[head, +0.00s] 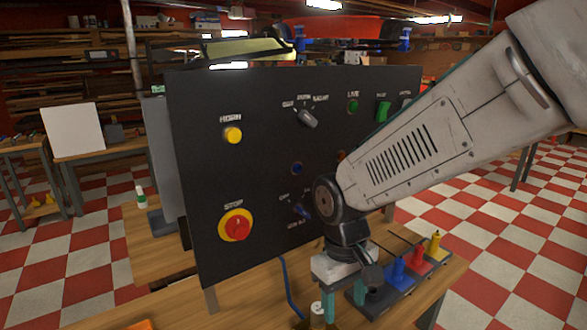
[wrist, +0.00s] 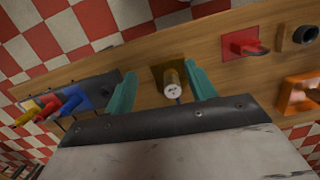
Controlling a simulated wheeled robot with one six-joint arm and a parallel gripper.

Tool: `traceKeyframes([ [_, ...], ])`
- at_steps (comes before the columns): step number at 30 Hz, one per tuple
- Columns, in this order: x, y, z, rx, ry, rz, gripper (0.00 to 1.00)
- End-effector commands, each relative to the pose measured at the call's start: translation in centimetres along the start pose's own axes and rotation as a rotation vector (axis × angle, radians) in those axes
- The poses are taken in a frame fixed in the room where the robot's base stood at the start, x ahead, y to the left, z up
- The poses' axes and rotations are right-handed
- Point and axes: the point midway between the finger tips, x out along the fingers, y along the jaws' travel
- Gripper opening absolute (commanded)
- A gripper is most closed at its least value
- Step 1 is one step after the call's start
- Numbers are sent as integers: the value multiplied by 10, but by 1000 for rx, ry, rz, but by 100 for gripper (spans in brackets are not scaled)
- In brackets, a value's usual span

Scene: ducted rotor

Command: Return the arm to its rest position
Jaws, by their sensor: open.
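My arm (head: 420,145) reaches in from the upper right of the head view, across the front of a black control panel (head: 265,190). My gripper (head: 345,278) hangs low near the panel's bottom edge, above the wooden table. In the wrist view its two teal fingers (wrist: 160,72) are apart. A pale-topped cylinder (wrist: 172,86) shows between them, seemingly beyond the tips, with no clear contact. The cylinder also stands at the bottom of the head view (head: 317,315). My arm hides part of the panel's lower right.
The panel carries a yellow button (head: 233,135), a red stop button (head: 237,229) and switches.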

Motion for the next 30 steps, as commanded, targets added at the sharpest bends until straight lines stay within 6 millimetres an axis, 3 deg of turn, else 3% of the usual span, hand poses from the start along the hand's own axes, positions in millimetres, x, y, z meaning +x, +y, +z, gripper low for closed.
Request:
traceKeyframes([
  [6,-39,33,81,153,7,-15,56],
  [15,-70,59,183,382,102,-21,56],
  [21,-80,67,216,486,201,-5,56],
  [30,-87,72,223,530,241,5,56],
])
